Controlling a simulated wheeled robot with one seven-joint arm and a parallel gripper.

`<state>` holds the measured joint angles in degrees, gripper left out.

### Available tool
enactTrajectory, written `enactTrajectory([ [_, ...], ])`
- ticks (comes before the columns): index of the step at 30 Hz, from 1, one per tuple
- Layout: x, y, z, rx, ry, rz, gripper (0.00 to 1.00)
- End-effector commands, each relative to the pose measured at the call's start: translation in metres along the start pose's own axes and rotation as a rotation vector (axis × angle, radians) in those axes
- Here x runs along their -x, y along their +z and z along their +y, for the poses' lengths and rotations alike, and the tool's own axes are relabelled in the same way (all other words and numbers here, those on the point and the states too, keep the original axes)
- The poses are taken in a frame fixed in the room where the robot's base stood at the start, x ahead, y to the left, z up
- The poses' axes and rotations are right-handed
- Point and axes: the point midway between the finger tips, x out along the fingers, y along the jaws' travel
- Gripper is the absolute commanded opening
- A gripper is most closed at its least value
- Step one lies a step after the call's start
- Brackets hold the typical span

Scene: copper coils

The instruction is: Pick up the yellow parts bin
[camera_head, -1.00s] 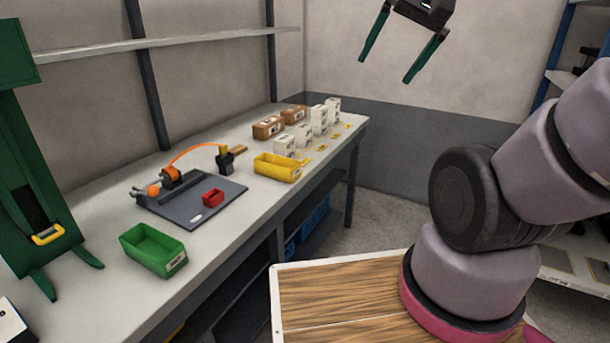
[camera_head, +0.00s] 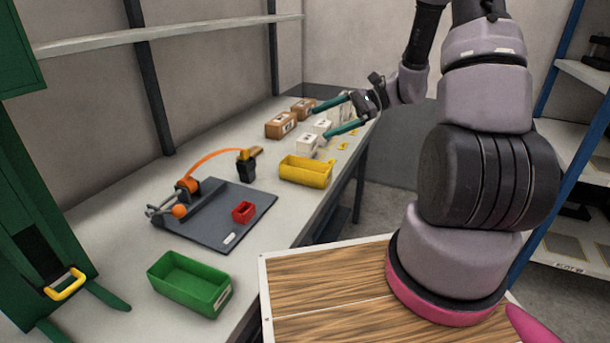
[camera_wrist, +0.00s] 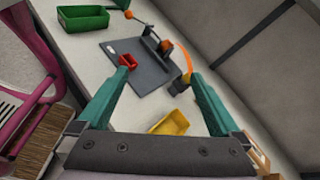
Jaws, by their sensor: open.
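My gripper (camera_head: 318,122) is open, with green fingers, above the white boxes and behind the bin in the head view. In the wrist view my gripper (camera_wrist: 160,77) has nothing between its fingertips. The gripper does not touch the bin as far as I can see.
White boxes (camera_head: 306,146) and brown cartons (camera_head: 281,125) stand behind the bin. A dark board (camera_head: 215,226) with an orange-cabled tool and a small red bin (camera_head: 244,212) lies left of it. A green bin (camera_head: 190,284) is at the front. A black holder (camera_head: 246,168) stands left of the yellow bin.

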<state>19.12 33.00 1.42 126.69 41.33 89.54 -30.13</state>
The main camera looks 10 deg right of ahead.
Motion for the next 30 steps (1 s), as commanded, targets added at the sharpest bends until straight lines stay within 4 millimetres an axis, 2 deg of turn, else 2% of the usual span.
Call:
enactTrajectory([
  [1, -0.002, -0.021, 0.000, -0.058, -0.050, -0.036, 1.00],
  [8, -0.007, -0.109, 0.002, -0.271, -0.305, -0.158, 1.00],
  [12, -0.009, -0.162, 0.013, -0.386, -0.460, -0.202, 1.00],
  [15, -0.010, -0.191, 0.023, -0.445, -0.546, -0.217, 1.00],
  [19, -0.011, -0.214, 0.033, -0.492, -0.616, -0.224, 1.00],
  [23, -0.014, -0.223, 0.035, -0.510, -0.646, -0.226, 1.00],
  [30, -0.044, -0.222, 0.011, -0.511, -0.647, -0.227, 1.00],
])
